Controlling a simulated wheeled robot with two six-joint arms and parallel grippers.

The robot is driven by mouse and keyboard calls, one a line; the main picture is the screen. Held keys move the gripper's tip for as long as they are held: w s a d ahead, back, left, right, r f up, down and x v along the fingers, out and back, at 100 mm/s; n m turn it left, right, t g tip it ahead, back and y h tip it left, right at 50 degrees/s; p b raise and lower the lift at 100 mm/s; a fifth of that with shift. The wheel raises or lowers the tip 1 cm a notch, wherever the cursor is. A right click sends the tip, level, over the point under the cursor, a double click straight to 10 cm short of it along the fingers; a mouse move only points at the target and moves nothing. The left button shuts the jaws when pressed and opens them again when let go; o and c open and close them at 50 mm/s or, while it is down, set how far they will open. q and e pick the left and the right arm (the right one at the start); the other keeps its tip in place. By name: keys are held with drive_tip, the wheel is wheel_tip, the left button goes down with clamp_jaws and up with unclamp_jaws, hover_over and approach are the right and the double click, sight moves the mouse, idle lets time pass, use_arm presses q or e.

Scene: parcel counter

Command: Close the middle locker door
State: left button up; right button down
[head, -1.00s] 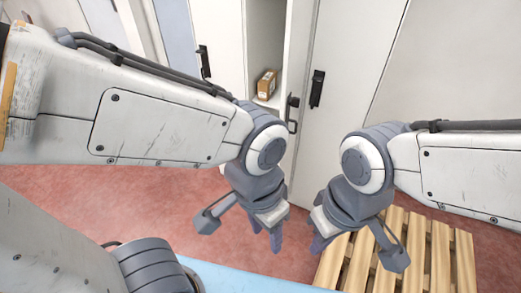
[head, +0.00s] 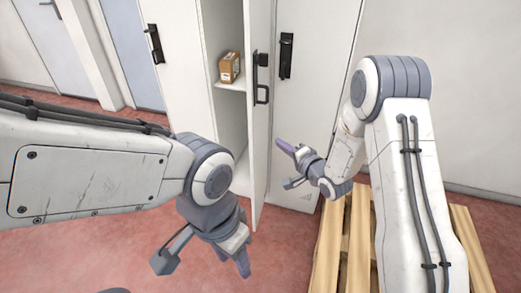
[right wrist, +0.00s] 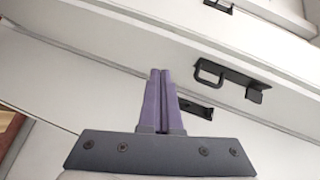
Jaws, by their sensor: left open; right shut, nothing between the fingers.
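The middle locker door (head: 257,150) stands swung outward and appears nearly edge-on in the head view, with a black loop handle (head: 262,78). The open compartment (head: 229,115) shows to its left. My right gripper (head: 282,146) is shut and empty, to the right of the door and below its handle in the picture. In the right wrist view its closed fingers (right wrist: 161,72) point at pale panels, with a black loop handle (right wrist: 226,77) to their right. Contact with the door cannot be told. My left gripper (head: 243,262) is open and empty, low in front of the lockers.
A small cardboard box (head: 230,67) sits on a shelf inside the compartment. The right locker door (head: 312,90) and left locker door (head: 180,85) look shut. A wooden pallet (head: 329,248) lies on the red floor under my right arm.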

wheel_tip(320, 180, down, 3)
drive_tip(key=d+m+t+y, duration=0.1)
drive_tip(key=m+b, duration=0.1)
approach(254, 128)
drive_tip(key=w+f, duration=0.1)
drive_tip(key=w, duration=0.4)
drive_tip(key=shift+a+t, duration=0.4)
drive_tip(key=shift+a, duration=0.4)
drive_tip(key=shift+w+a, duration=0.2)
drive_tip(key=shift+a, duration=0.35)
drive_tip(key=shift+a+m, duration=0.1)
drive_tip(key=shift+m, duration=0.2)
